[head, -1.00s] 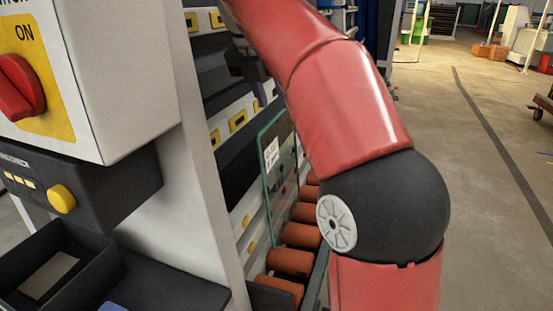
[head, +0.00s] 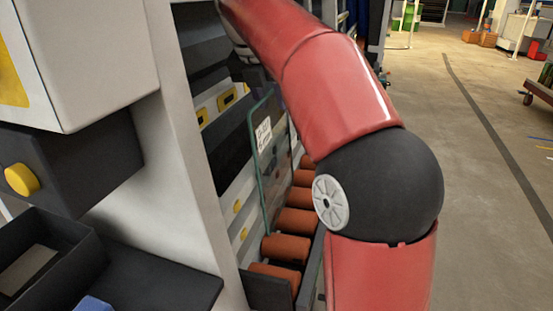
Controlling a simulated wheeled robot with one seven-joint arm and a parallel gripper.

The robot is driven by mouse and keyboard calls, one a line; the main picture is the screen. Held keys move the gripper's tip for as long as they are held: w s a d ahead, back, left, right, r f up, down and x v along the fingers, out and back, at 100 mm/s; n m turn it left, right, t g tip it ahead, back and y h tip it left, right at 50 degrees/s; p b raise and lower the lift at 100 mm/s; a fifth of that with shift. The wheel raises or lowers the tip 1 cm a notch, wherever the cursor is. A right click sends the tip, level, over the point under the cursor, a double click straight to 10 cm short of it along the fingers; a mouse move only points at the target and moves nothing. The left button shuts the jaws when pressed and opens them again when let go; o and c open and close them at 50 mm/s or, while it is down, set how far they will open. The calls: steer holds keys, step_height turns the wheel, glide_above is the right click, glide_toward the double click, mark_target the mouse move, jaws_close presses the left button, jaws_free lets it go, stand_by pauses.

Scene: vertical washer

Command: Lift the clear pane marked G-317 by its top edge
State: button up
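A clear pane (head: 270,180) with a greenish edge stands nearly upright, leaning a little, on orange rollers inside the machine. A white label (head: 263,134) is stuck near its top left; its writing is too small to read. The right part of the pane is hidden behind my red arm. My arm reaches up and to the left across the view, above the pane. Its far end is at the upper left, in front of dark machine parts. My gripper's fingers cannot be made out there, so their state and their distance from the pane's top edge are unclear.
Several orange rollers (head: 286,248) run in a row beneath the pane. A white post (head: 180,150) and control box (head: 100,60) with a yellow button (head: 21,179) stand close on the left. A dark bin (head: 45,255) is below. Open floor (head: 480,200) lies to the right.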

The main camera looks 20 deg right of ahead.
steer(key=shift+f, duration=0.25)
stand_by(0.6)
jaws_close()
steer(key=shift+r, duration=0.1)
stand_by(1.1)
